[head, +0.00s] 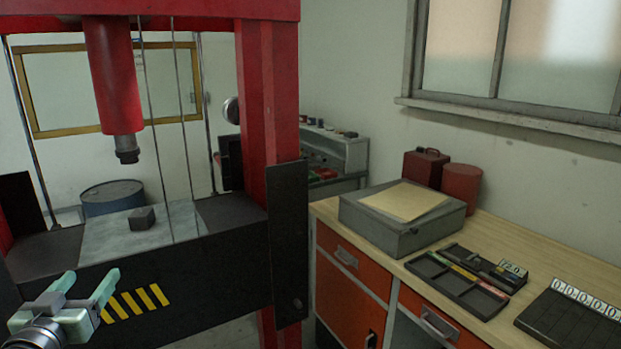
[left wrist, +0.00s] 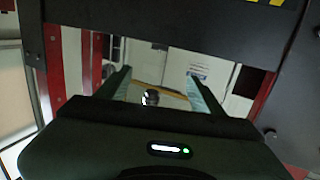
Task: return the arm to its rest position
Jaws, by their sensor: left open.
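My left gripper (head: 92,276) is at the lower left of the head view, in front of the red press's dark lower beam with yellow stripes. Its two pale green fingers are spread apart with nothing between them. In the left wrist view the fingers of the left gripper (left wrist: 160,76) also stand apart, with an empty gap and a distant white wall beyond. My right gripper does not show. No gate valve can be made out in either view.
The red press (head: 270,110) fills the left side, with a small dark block (head: 142,218) on its metal plate (head: 105,236). A wooden workbench (head: 500,228) at right carries a grey box (head: 385,222) and dark trays (head: 458,282). A blue drum (head: 112,197) stands behind the press.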

